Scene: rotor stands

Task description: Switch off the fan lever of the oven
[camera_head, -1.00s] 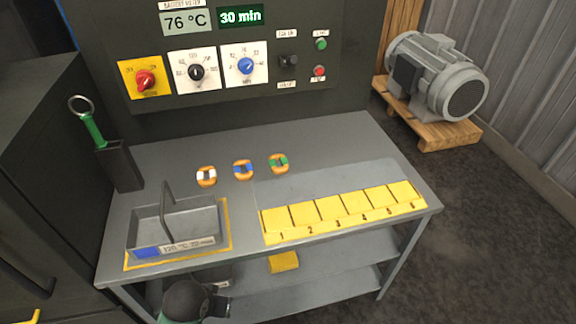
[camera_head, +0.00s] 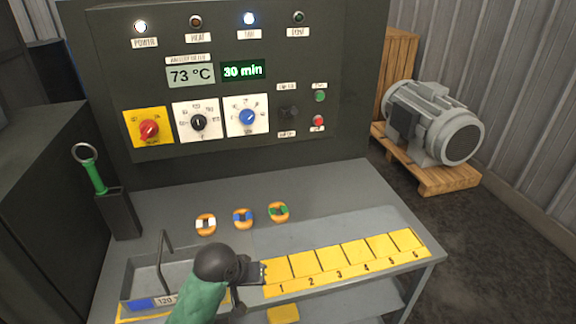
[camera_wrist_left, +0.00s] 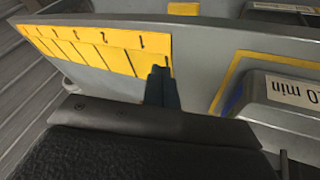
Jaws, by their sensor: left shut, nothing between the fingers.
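The oven's dark control panel (camera_head: 350,60) stands behind the table. The fan lever (camera_head: 288,112) is a small black lever between two white labels, right of the blue dial; its exact position is too dark to tell. The fan lamp (camera_head: 249,19) glows white-blue at the top of the panel. My left gripper (camera_head: 262,273) is shut and empty above the table, by the left end of the numbered yellow strip (camera_head: 345,262). In the left wrist view the closed fingers (camera_wrist_left: 160,75) show near the strip's number 1 end. My right gripper is not in view.
A grey tray (camera_head: 130,270) with a handle stands at the table's left. A green-handled tool (camera_head: 96,178) stands in a dark holder. A motor (camera_head: 435,122) sits on a pallet at the right.

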